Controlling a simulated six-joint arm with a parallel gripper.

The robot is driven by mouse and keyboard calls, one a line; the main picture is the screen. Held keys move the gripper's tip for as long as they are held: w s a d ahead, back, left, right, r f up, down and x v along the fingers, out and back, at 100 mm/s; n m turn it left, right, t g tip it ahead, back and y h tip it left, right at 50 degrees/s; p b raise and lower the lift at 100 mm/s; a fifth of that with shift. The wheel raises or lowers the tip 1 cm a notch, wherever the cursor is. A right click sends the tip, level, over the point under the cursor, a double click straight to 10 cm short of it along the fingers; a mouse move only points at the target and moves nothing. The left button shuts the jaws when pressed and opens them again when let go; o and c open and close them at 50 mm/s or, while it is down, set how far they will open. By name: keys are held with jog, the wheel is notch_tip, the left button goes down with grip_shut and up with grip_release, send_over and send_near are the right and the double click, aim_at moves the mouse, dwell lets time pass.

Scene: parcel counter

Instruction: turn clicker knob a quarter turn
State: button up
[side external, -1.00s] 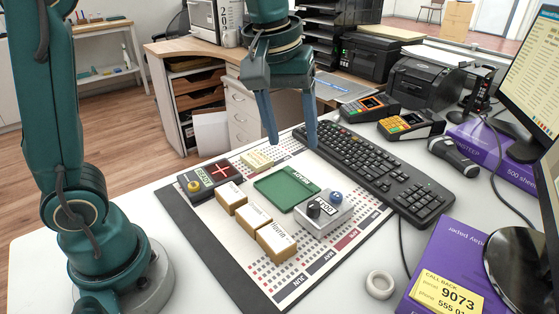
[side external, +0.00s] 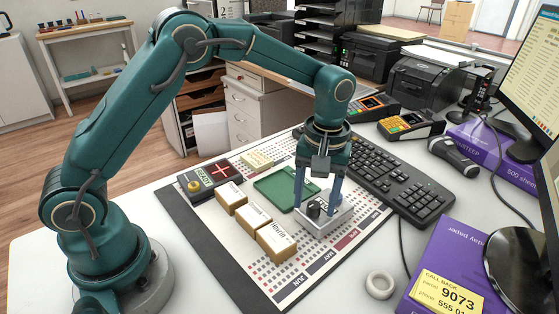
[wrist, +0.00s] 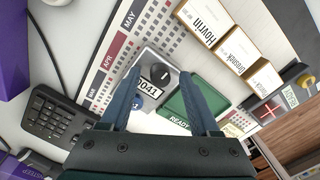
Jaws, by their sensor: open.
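The clicker (side external: 322,224) is a small grey box on the calendar mat, with a black knob (side external: 314,210) on top. I cannot tell whether the fingers touch the knob.
A green tray (side external: 270,197) lies beside the clicker. Several labelled boxes (side external: 276,242) stand in a row to its left, and a keyboard (side external: 398,186) lies to its right. A black panel (side external: 209,177) with a red cross sits farther back.

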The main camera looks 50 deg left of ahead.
jog(key=shift+f, duration=0.2)
grip_shut()
